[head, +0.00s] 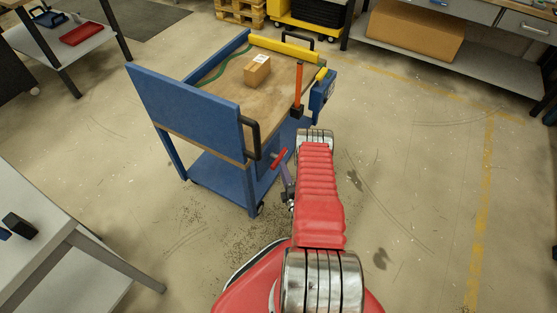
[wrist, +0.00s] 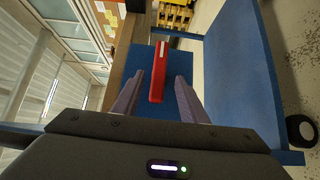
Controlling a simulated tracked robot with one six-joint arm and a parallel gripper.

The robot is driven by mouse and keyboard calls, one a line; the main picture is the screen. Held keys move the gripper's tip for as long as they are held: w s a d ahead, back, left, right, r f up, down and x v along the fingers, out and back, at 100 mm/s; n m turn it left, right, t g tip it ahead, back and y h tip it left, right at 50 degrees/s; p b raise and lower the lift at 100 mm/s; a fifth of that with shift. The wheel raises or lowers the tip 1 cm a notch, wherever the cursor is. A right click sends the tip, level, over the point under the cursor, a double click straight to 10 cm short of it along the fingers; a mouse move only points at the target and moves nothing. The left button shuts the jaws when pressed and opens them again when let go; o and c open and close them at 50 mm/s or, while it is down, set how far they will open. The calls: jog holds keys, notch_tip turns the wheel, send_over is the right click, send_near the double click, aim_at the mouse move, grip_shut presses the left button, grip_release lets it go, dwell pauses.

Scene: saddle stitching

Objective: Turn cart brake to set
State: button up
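The blue cart (head: 190,105) stands ahead of me with a wooden top. A red lever (head: 279,157) sticks out at its near end, below a black handle, and I take it for the cart brake. In the wrist view the red lever (wrist: 157,80) stands out against the blue cart panel (wrist: 235,70). My gripper (head: 286,178) is beside the near end of the cart. In the wrist view my gripper (wrist: 160,90) is open, with one finger on each side of the lever. Gaps show on both sides, so it is not gripped. The lever's mount is hidden.
A cardboard box (head: 257,70) sits on the cart top, and an orange post (head: 298,88) rises at its right corner. A grey table (head: 40,250) is at the lower left. A workbench (head: 460,65) stands at the back right. The floor to the right is clear.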

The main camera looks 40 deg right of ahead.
aim_at(279, 159)
jog(key=x, duration=0.7)
jog(key=shift+w+d, duration=0.15)
jog(key=shift+c, duration=0.4)
